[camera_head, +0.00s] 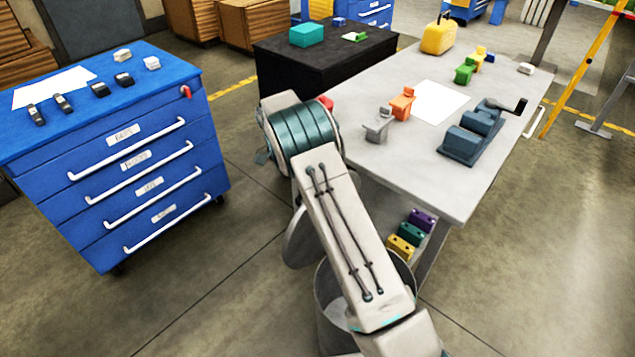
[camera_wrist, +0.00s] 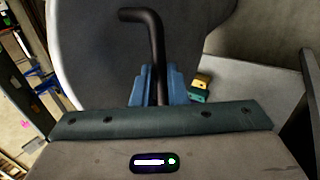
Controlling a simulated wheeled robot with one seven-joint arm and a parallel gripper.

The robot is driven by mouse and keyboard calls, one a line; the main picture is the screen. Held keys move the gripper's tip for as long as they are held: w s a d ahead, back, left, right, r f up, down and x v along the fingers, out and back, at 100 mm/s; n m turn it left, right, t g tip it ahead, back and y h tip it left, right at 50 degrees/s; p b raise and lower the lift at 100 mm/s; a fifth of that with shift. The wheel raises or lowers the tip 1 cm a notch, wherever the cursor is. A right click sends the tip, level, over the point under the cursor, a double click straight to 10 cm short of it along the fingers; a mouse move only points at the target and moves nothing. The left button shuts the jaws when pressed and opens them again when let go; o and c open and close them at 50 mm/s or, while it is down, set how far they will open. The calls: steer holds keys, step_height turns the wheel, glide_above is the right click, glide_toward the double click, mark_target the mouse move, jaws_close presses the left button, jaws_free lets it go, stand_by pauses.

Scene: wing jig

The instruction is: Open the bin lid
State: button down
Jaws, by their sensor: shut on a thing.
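The bin (camera_head: 322,305) is a grey cylinder on the floor in front of the table, partly covered by my arm in the head view. Its mouth shows uncovered beside my arm. The grey round lid (camera_head: 294,242) is tilted steeply up at the bin's far side, mostly hidden by my arm. In the wrist view the lid (camera_wrist: 95,60) fills the upper middle, with a dark bent handle (camera_wrist: 155,30). My gripper (camera_wrist: 158,78) has its blue fingers shut on this handle. The gripper is hidden in the head view.
The grey table (camera_head: 440,190) stands close behind the bin, with a blue vise-like device (camera_head: 470,140) on top. Purple, green and yellow blocks (camera_head: 410,235) sit on its lower shelf. A blue drawer cabinet (camera_head: 130,170) stands left. Floor between the cabinet and bin is clear.

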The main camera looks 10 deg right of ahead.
steer(key=shift+w+a+f, duration=0.2)
steer(key=shift+a+f, duration=0.15)
steer(key=shift+f, duration=0.25)
steer(key=c, duration=1.5)
jaws_free()
steer(key=shift+w, duration=0.15)
steer(key=shift+o, duration=0.2)
steer(key=shift+r, duration=0.15)
steer(key=p+v, duration=0.6)
steer(key=v, duration=0.7)
steer(key=shift+w+r, duration=0.2)
steer(key=shift+r, duration=0.1)
